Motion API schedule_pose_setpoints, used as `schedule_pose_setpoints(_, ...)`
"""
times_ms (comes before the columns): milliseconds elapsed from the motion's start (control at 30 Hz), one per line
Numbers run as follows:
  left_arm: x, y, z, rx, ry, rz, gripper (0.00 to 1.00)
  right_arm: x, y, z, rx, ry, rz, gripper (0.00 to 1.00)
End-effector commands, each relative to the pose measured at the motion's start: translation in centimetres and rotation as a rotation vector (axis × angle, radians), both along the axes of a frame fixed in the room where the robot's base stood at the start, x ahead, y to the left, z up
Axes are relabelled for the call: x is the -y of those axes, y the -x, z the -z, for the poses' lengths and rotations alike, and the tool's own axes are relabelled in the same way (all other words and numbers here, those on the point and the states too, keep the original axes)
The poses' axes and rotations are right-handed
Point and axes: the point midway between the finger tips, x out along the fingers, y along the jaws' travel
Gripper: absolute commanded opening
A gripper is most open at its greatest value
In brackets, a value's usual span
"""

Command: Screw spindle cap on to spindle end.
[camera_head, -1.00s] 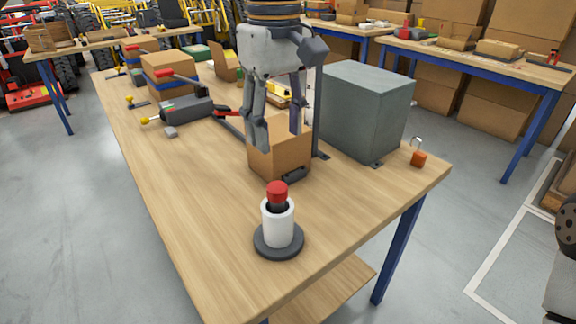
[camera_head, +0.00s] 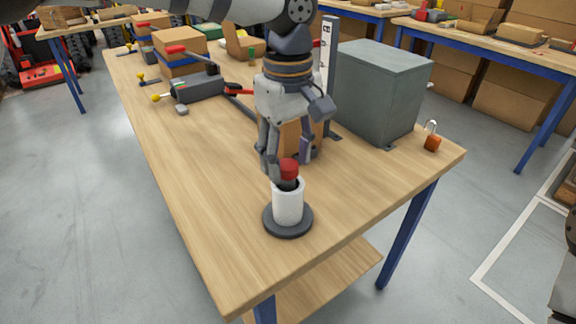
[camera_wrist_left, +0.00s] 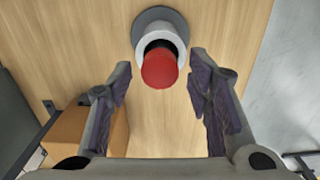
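The red spindle cap (camera_head: 289,167) sits on top of a black spindle end (camera_head: 288,184). I cannot tell whether it is threaded on. The spindle rises from a white cylinder (camera_head: 288,208) on a round dark base (camera_head: 287,227), upright near the table's front. My left gripper (camera_head: 287,160) is open and empty, pointing down just behind the cap. In the left wrist view, the cap (camera_wrist_left: 160,69) lies ahead of and between the spread fingers (camera_wrist_left: 161,78), with gaps on both sides. The white cylinder (camera_wrist_left: 150,42) is beyond it. My right gripper is out of view.
A cardboard box (camera_head: 312,140) stands close behind my left gripper. A grey metal box (camera_head: 385,95) stands to the right, with an orange padlock (camera_head: 432,143) near the table edge. A grey clamp-like tool (camera_head: 198,88) lies at the left. The front table surface (camera_head: 215,190) is clear.

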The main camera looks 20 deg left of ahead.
Motion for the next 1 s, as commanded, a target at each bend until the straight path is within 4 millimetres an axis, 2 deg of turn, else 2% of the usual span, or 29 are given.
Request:
schedule_pose_setpoints(33, 0.0, 0.0, -0.01, 0.0, 0.0, 0.0, 0.33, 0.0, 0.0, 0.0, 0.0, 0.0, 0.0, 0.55)
schedule_pose_setpoints(133, 0.0, -0.01, -0.01, 0.0, 0.0, 0.0, 0.1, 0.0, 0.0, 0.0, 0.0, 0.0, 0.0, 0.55)
schedule_pose_setpoints(233, 0.0, -0.01, -0.01, 0.0, 0.0, 0.0, 0.09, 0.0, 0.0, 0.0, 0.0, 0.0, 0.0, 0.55)
schedule_pose_setpoints(267, 0.0, -0.01, -0.01, 0.0, 0.0, 0.001, 0.05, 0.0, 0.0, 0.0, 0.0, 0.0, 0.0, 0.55)
schedule_pose_setpoints(367, 0.02, 0.01, 0.16, -0.003, 0.002, 0.118, 0.05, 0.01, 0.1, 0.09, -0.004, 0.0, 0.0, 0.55)
schedule_pose_setpoints(500, 0.03, 0.0, 0.28, -0.004, 0.005, 0.533, 0.05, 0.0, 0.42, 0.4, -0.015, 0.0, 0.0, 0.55)
schedule_pose_setpoints(600, 0.02, -0.02, 0.2, -0.002, 0.003, 0.754, 0.05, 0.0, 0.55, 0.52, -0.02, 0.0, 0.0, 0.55)
schedule_pose_setpoints(700, -0.02, -0.03, 0.07, -0.001, 0.0, 0.846, 0.05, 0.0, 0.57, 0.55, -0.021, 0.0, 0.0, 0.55)
schedule_pose_setpoints(933, -0.01, -0.02, 0.0, 0.0, 0.0, 0.858, 0.05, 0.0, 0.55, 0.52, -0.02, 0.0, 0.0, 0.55)
schedule_pose_setpoints(1000, 0.0, -0.02, 0.09, 0.0, 0.002, 0.937, 0.05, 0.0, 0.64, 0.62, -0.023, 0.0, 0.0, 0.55)
